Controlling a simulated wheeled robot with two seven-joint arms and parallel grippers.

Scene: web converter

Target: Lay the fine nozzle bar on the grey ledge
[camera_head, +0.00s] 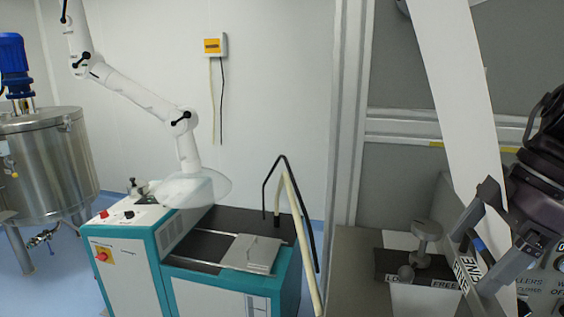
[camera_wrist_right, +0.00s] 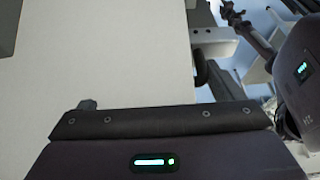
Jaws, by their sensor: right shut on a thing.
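My right gripper (camera_head: 487,238) is at the right of the head view, its dark wrist coming in from the right edge. It is shut on a grey bar with a white label reading "FINE" (camera_head: 466,271), the fine nozzle bar. The bar is tilted and partly hidden by the gripper. In the right wrist view the gripper's dark body (camera_wrist_right: 160,150) with a green light fills the bottom, and I cannot make out the bar there. A grey flat surface (camera_head: 352,262) lies left of the gripper; I cannot tell whether it is the grey ledge. My left gripper is out of view.
A tall white panel or web (camera_head: 455,100) slants down behind the gripper. A control panel (camera_head: 545,290) is at lower right. A teal machine (camera_head: 235,285) stands left.

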